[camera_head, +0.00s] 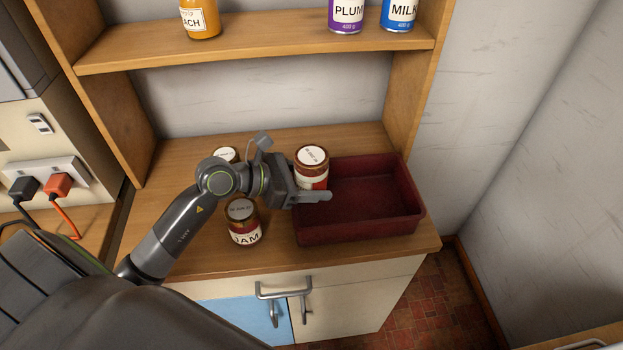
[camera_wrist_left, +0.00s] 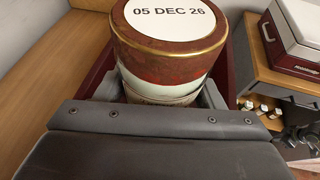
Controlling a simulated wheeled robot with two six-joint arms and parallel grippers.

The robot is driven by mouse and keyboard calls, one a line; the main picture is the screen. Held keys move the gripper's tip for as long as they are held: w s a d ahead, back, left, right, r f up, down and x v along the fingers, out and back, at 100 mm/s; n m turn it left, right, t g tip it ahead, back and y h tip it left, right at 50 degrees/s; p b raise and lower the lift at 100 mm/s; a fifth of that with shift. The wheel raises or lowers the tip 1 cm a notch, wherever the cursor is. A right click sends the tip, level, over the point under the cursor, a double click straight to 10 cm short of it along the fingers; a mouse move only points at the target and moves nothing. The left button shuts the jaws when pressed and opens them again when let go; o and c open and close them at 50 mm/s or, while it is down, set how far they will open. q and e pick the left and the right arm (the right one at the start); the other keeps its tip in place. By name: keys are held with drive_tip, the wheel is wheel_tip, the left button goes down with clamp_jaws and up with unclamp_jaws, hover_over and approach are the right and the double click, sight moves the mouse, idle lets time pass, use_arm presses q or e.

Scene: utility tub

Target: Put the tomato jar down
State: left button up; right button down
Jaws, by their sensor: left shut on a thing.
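The held jar (camera_head: 311,165), taken to be the tomato jar, has a brown-red lid with a gold rim and a white top label. It also shows in the left wrist view (camera_wrist_left: 165,60), where the lid reads "05 DEC 26"; its side label is not readable. My left gripper (camera_head: 309,187) is shut around its sides, and the jar looks upright. The jar is at the left end of the dark red tub (camera_head: 355,234). Its bottom is hidden, so I cannot tell whether it touches the tub.
A jam jar (camera_head: 243,223) stands left of the tub; another jar (camera_head: 226,154) is partly hidden behind my arm. Cans and a jar stand on the shelf (camera_head: 260,43) above. The tub's right part looks empty. The counter's front edge is close to the tub.

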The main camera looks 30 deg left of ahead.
sight(295, 177)
use_arm(q)
drive_tip(key=o, duration=1.3)
drive_tip(key=shift+c, duration=0.2)
drive_tip(key=shift+r, duration=0.1)
drive_tip(key=shift+r+p, duration=0.65)
drive_tip(key=shift+p, duration=0.15)
drive_tip(key=shift+s+a+f, duration=0.1)
drive_tip(key=shift+s+a, duration=0.15)
drive_tip(key=b+v, duration=0.1)
drive_tip(key=v, duration=0.4)
drive_tip(key=shift+f, duration=0.1)
drive_tip(key=shift+v, duration=3.2)
